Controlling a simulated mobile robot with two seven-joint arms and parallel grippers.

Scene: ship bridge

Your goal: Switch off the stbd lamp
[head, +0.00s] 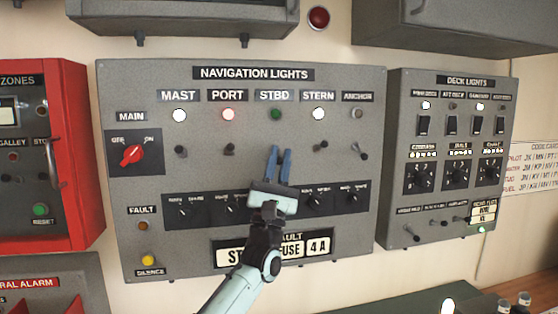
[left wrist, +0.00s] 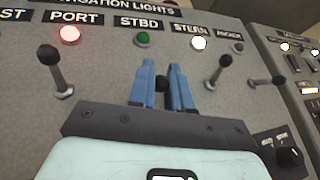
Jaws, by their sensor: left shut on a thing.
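The navigation lights panel (head: 140,90) carries a row of lamps with toggle levers below them. The stbd lamp (head: 275,114) is a dull dark green and looks unlit; it also shows in the left wrist view (left wrist: 143,39). My left gripper (head: 279,152) is just below this lamp, its blue fingers pointing up. The black knob of the stbd lever (left wrist: 162,83) shows between the fingers in the left wrist view, and the gripper is shut on it. The fingers and palm hide most of the lever, so its tilt is unclear. My right gripper is in neither view.
The port lever (head: 229,149) and stern lever (head: 321,146) stand close on either side. The port lamp (head: 228,114) glows red; the stern lamp (head: 319,114) glows white. A deck lights panel (head: 398,170) is at right, a red cabinet (head: 75,160) at left.

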